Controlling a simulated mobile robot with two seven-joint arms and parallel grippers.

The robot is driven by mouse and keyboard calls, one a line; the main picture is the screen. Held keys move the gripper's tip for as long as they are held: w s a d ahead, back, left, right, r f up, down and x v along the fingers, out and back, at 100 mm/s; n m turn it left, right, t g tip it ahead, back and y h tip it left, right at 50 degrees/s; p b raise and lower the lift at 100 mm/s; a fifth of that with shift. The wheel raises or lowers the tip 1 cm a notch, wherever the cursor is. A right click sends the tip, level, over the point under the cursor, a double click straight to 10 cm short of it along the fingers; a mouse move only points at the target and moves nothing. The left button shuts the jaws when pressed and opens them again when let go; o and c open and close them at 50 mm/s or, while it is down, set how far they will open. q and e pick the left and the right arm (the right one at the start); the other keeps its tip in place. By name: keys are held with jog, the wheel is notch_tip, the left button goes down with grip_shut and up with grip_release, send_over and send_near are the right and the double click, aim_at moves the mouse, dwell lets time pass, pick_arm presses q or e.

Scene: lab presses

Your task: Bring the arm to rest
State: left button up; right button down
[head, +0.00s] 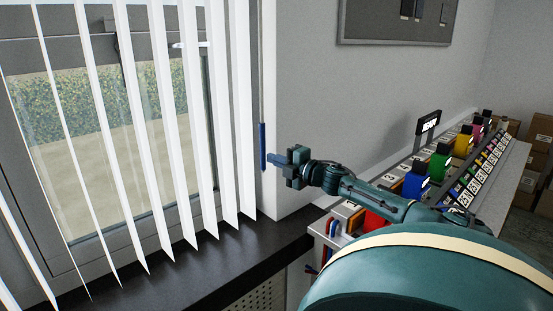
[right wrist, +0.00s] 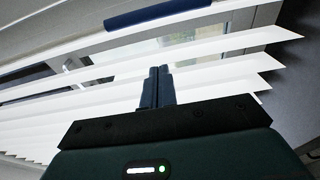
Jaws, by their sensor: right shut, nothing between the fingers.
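My right arm (head: 375,197) reaches out from the lower right in the head view, toward the window blinds. My right gripper (head: 270,159) is shut and empty, its fingertips close beside a hanging blue wand (head: 262,147) at the right end of the blinds. In the right wrist view the two fingers (right wrist: 157,88) are together, with nothing between them. The blue wand (right wrist: 155,13) crosses the top of that view, apart from the fingertips in the picture. Whether the fingers touch it I cannot tell. My left gripper is not in view.
White vertical blinds (head: 178,120) hang turned open before a window. A dark sill (head: 190,270) runs below. A bench (head: 322,232) with several coloured items stands under my right arm, by the wall. Cardboard boxes (head: 538,135) are at the far right. A board (head: 395,22) hangs above.

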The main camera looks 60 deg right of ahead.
jog(key=shift+s, duration=0.15)
dwell(0.5)
jog(key=s+a+f+m+g+h, duration=0.1)
jog(key=s+a+f+m+g, duration=0.35)
jog(key=a+f, duration=0.55)
jog(key=s+a+f+m+g+h, duration=0.25)
jog(key=s+a+f+m, duration=0.35)
jog(key=f, duration=0.7)
jog(key=s+a+m+g+y, duration=0.15)
jog(key=s+a, duration=0.25)
jog(key=a, duration=0.5)
jog(key=s+a+m+g+y, duration=0.1)
jog(key=s+a+g+y, duration=0.2)
jog(key=a, duration=0.7)
jog(key=s+a+m+g+y, duration=0.1)
jog(key=s+a+m+g, duration=0.15)
jog(key=s+a, duration=0.5)
jog(key=w+a+f+n+t+y, duration=0.1)
jog(key=w+a+f+t+y, duration=0.2)
jog(key=w+a+f+t, duration=0.3)
jog(key=shift+w+a+f+n+t, duration=0.35)
jog(key=shift+w+a+f, duration=0.45)
jog(key=shift+a, duration=0.5)
jog(key=shift+r, duration=0.1)
